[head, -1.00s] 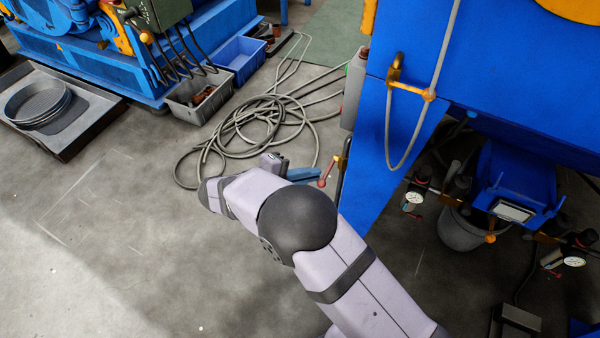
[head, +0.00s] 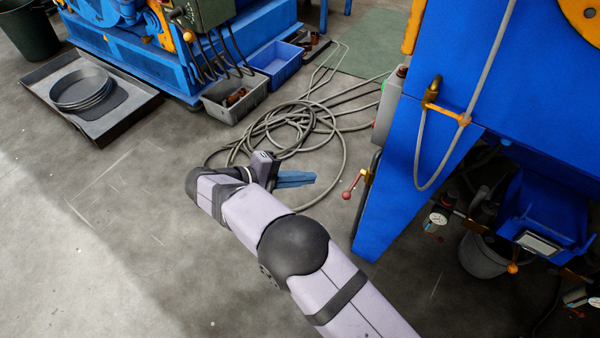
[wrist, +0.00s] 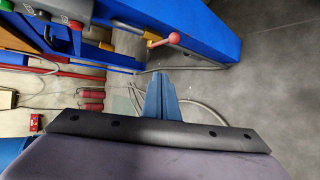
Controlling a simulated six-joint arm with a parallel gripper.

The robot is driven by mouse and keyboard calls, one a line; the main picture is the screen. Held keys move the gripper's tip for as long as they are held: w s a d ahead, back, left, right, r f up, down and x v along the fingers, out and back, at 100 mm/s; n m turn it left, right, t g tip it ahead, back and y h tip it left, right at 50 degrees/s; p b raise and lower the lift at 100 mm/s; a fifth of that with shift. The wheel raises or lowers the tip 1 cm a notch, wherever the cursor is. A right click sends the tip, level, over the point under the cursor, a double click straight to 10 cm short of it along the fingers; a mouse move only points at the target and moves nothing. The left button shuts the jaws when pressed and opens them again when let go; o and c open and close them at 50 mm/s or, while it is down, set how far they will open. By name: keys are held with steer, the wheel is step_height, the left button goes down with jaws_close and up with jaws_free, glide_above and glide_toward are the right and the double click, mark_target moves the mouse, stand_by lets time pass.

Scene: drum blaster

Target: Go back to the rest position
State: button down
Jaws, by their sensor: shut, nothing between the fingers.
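My gripper (head: 297,179) shows in the head view as blue fingers at the end of my arm, left of the blue machine (head: 385,205). In the wrist view its fingers (wrist: 161,85) are together with nothing between them. A lever with a red ball (head: 347,195) stands on the machine's near side, a little right of the fingertips and apart from them in the head view. The red ball also shows in the wrist view (wrist: 173,38), beyond the fingers.
Coiled grey hose (head: 270,130) lies on the floor behind my gripper. A grey bin (head: 232,108) and a blue bin (head: 272,66) stand farther back. A tray with round pans (head: 70,125) is at the left. The floor at lower left is clear.

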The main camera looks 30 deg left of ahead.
steer(key=shift+s+a+r, duration=0.25)
steer(key=shift+s+r, duration=0.05)
steer(key=shift+s, duration=0.15)
